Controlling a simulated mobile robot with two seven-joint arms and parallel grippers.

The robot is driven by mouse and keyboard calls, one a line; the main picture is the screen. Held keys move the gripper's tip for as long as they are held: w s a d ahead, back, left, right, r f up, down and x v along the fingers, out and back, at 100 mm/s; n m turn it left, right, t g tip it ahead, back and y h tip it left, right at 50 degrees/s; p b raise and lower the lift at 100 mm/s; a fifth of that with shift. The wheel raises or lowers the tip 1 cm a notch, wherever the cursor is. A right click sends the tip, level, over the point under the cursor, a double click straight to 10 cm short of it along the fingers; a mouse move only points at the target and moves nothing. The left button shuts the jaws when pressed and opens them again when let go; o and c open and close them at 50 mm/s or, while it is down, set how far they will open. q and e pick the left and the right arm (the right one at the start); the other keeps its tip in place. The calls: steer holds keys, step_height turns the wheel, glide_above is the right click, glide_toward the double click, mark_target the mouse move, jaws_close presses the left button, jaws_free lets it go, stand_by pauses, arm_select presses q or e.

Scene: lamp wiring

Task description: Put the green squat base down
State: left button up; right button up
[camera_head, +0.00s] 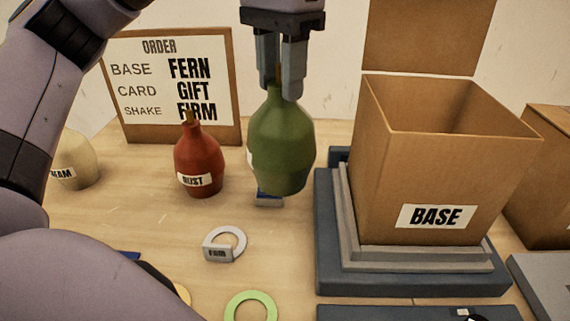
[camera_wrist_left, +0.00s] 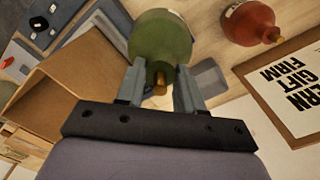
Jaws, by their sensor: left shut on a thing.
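The green squat base (camera_head: 281,145) is a bottle-shaped lamp base with a narrow neck. My left gripper (camera_head: 280,80) is shut on its neck from above and holds it upright, apparently above the table. The green base also shows in the left wrist view (camera_wrist_left: 160,38), between the fingers of my left gripper (camera_wrist_left: 160,88). A small dark blue piece (camera_head: 268,199) shows just below it, partly hidden. My right gripper is not in view.
An open cardboard box (camera_head: 436,216) labelled BASE stands on a grey stepped stand at right. A red base (camera_head: 201,165) and a cream base (camera_head: 76,160) stand left. The order board (camera_head: 175,135) reads FERN, GIFT, FIRM. A white ring (camera_head: 231,238) and green ring (camera_head: 250,305) lie in front.

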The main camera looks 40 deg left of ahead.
mark_target(281, 123)
arm_select(q)
step_height(281, 123, down, 7)
steer(key=shift+f+b, duration=0.15)
steer(key=shift+b, duration=0.55)
steer(key=shift+f, duration=2.3)
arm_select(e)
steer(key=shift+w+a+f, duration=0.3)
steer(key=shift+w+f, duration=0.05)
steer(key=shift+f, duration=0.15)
arm_select(q)
steer(key=shift+f+b, duration=0.15)
steer(key=shift+b, duration=0.2)
steer(key=o, duration=1.1)
steer(key=shift+c, duration=0.2)
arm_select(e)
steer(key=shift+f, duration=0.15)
